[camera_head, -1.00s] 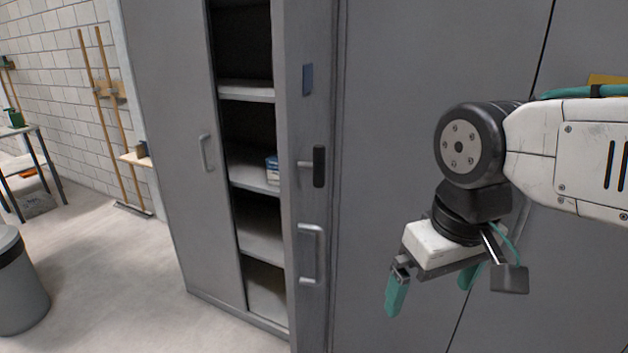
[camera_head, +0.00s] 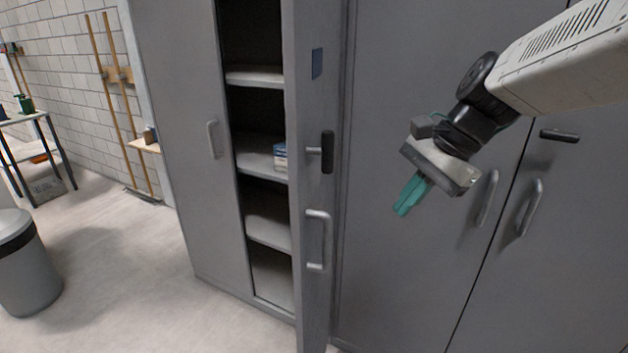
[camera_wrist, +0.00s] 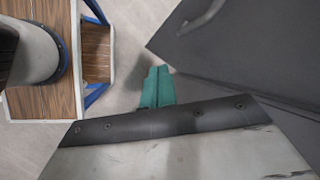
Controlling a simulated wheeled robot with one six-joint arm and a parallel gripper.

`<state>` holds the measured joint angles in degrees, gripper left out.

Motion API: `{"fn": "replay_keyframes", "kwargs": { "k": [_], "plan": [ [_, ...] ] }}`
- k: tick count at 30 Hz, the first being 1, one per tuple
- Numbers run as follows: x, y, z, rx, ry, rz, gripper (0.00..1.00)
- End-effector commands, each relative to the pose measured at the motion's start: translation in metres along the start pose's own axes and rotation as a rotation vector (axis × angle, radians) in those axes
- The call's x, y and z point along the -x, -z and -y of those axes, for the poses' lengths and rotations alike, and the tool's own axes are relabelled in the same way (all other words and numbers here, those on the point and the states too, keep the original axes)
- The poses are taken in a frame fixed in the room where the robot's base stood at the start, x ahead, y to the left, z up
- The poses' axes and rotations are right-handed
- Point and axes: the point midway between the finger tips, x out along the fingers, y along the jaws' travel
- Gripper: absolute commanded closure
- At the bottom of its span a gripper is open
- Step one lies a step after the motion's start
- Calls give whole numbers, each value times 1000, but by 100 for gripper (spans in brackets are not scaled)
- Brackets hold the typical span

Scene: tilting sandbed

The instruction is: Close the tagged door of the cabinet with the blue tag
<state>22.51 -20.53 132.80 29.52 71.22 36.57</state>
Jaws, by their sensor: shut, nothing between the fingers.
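The grey cabinet (camera_head: 185,130) has its right door (camera_head: 313,200) standing open, seen nearly edge-on. A blue tag (camera_head: 317,63) is on that door near the top, with a black lever handle (camera_head: 327,152) and a grey bar handle (camera_head: 318,240) below it. The open gap shows shelves inside. My gripper (camera_head: 405,206) is right of the open door and apart from it, its teal fingers together and empty, pointing down-left. In the wrist view the teal fingers (camera_wrist: 157,88) are together, with a dark grey panel (camera_wrist: 235,55) and part of a bar handle (camera_wrist: 203,17) beyond.
Another grey cabinet (camera_head: 400,270) with bar handles (camera_head: 487,198) stands right behind my arm. The cabinet's left door has a handle (camera_head: 214,139) and looks shut. A bin (camera_head: 25,265) stands on the clear floor at left. Boxes (camera_head: 281,157) sit on a shelf inside.

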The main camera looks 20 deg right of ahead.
Motion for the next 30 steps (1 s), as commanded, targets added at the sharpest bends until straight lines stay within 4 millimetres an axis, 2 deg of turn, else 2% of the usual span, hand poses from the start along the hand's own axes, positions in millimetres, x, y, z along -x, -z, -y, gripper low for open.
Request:
{"fn": "replay_keyframes", "kwargs": {
  "k": [1,3,6,10,14,20,30],
  "plan": [
    [7,9,19,-169,59,40,100],
    [16,14,43,-392,131,104,100],
    [28,9,69,-620,193,188,100],
    [35,3,80,-790,215,246,100],
    [32,2,80,-849,207,255,100],
    [7,-2,87,-850,201,255,100],
    [-62,-12,107,-848,200,254,100]
  ]
}}
